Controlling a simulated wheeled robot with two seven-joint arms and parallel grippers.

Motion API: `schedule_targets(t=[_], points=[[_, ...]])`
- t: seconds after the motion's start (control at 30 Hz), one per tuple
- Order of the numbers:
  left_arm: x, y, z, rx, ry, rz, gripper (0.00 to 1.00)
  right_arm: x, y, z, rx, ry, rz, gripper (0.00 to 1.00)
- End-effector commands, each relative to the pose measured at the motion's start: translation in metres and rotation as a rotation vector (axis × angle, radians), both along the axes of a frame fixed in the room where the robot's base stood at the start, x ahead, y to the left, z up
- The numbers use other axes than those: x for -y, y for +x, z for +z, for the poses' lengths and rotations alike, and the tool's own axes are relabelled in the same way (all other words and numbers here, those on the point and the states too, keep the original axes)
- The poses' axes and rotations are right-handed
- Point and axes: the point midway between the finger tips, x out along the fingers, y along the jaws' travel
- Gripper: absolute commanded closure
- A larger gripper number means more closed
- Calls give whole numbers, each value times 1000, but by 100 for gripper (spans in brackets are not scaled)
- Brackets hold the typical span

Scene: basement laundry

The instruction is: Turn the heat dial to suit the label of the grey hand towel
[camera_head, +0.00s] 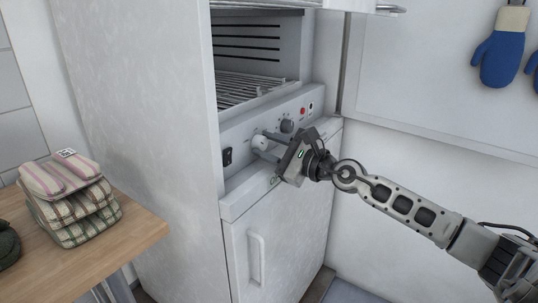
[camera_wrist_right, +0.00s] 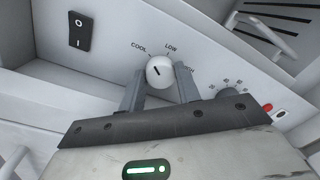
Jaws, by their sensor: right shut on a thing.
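The white heat dial (camera_wrist_right: 160,70) is on the sloped panel of a tall white cabinet, with COOL, LOW and a partly hidden third label around it. Its dark mark points up-left, toward the COOL side. My right gripper (camera_wrist_right: 161,76) is shut on the dial, one finger on each side; in the head view the gripper (camera_head: 265,147) reaches it from the right. A stack of folded striped cloths (camera_head: 70,200) lies on a wooden table, with a small white label (camera_head: 66,154) on top, too small to read. I cannot pick out a plain grey towel. My left gripper is not in view.
A black rocker switch (camera_wrist_right: 79,30) is left of the dial. A second, grey knob (camera_head: 287,126) and a red light (camera_head: 303,111) are to its right. An open compartment with a wire rack (camera_head: 245,88) is above. Blue mitts (camera_head: 500,58) hang on the right wall.

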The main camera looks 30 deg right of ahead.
Motion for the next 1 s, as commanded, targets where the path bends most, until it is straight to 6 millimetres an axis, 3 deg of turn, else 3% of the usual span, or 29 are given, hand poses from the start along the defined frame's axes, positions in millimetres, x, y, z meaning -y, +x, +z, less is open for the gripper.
schedule_targets(t=[0.07,0.37,0.87,0.9,0.97,1.0], points=[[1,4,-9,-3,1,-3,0,0,0,-3,18,-43,1,90],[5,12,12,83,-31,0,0,0,0,-2,54,-136,0,90],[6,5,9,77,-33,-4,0,0,0,-1,61,-154,1,90],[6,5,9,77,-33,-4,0,0,0,-1,61,-154,1,62],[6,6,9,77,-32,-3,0,0,0,-1,61,-154,1,45],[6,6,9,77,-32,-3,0,0,0,-1,61,-154,1,45]])
